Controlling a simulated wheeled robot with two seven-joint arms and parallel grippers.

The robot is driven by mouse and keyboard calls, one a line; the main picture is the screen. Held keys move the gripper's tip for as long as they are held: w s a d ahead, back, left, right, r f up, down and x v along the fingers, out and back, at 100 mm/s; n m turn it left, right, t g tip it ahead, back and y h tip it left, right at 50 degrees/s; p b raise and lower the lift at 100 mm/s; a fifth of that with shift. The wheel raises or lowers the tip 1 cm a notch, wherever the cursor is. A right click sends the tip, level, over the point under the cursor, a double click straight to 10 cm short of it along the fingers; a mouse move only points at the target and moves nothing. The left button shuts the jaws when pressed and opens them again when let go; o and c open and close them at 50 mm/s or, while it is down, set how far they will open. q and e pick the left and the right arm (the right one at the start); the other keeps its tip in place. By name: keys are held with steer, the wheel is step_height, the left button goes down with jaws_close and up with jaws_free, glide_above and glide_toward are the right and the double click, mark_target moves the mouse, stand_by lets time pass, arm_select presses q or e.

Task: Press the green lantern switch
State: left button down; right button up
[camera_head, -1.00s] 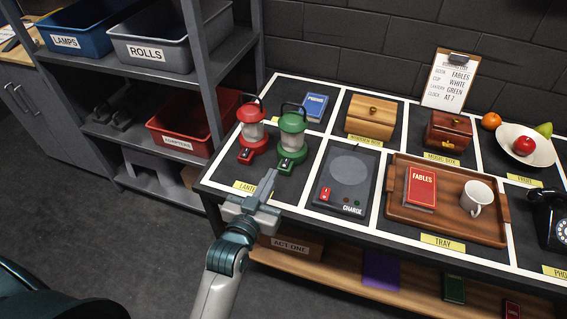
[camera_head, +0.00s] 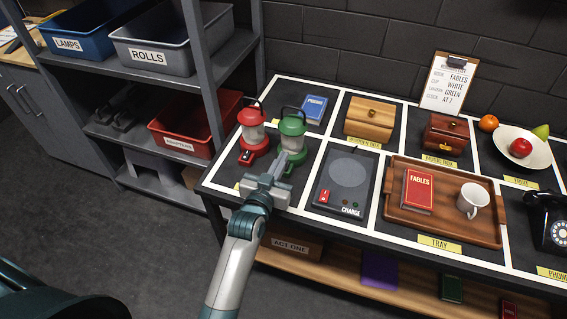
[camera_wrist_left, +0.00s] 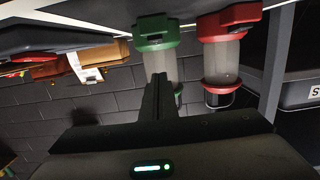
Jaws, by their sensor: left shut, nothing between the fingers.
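The green lantern (camera_head: 293,128) stands upright in the lantern square at the table's left end, to the right of the red lantern (camera_head: 252,134). My left gripper (camera_head: 279,163) is shut and empty, with its fingertips right in front of the green lantern's base and covering part of it. The switch on the green lantern is hidden behind the fingers. In the left wrist view, the green lantern (camera_wrist_left: 155,31) shows upside down behind the closed fingers, with the red lantern (camera_wrist_left: 229,20) beside it. I cannot tell whether the fingertips touch the lantern. My right gripper is not in view.
The charge pad (camera_head: 345,180) lies just right of my gripper. The wooden tray (camera_head: 455,226) holds a red book and a white mug. A blue book (camera_head: 314,108) lies behind the lanterns. A grey shelf post (camera_head: 203,75) stands to the left.

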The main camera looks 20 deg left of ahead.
arm_select(q)
steer(key=w+f, duration=0.1)
steer(key=f, duration=0.1)
steer(key=shift+w+f+p, duration=0.3)
steer(key=shift+w+f, duration=0.05)
steer(key=shift+f, duration=0.75)
steer(key=shift+r, duration=0.1)
steer(key=shift+w+r+p, duration=0.1)
steer(key=shift+p, duration=0.75)
steer(key=shift+g, duration=0.3)
steer(key=shift+f, duration=0.35)
steer(key=shift+r, duration=0.15)
